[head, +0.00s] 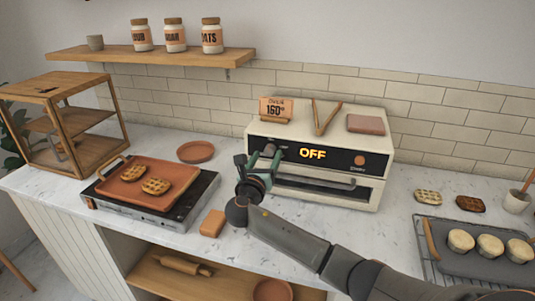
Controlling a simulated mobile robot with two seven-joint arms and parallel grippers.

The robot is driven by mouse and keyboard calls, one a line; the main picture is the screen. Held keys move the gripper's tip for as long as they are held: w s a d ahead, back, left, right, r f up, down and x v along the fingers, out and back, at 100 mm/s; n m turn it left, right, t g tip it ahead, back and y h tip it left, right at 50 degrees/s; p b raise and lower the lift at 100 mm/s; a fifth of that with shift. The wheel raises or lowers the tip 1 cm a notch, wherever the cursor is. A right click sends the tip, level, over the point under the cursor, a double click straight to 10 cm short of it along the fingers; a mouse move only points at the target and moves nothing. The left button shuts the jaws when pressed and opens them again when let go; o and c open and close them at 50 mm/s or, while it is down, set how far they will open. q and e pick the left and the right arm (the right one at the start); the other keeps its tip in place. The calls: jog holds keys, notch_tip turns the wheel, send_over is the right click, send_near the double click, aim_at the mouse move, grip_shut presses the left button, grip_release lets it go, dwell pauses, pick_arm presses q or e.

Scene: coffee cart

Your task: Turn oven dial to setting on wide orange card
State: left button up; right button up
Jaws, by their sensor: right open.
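The cream oven (384,137) stands on the counter against the tiled wall. Its black front panel shows the word OFF in lit letters. The round orange dial (360,159) sits at the right end of that panel, and nothing touches it. The orange card (275,109) stands on the left of the oven's top and reads 160, with a smaller line above it. My right gripper (259,159) is open and empty in front of the oven's left end, well left of the dial. My left gripper is not in view.
A hot plate with an orange tray (121,196) is left of my gripper. My right arm crosses the counter's front.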

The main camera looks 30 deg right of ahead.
jog(key=shift+x, duration=0.9)
grip_shut()
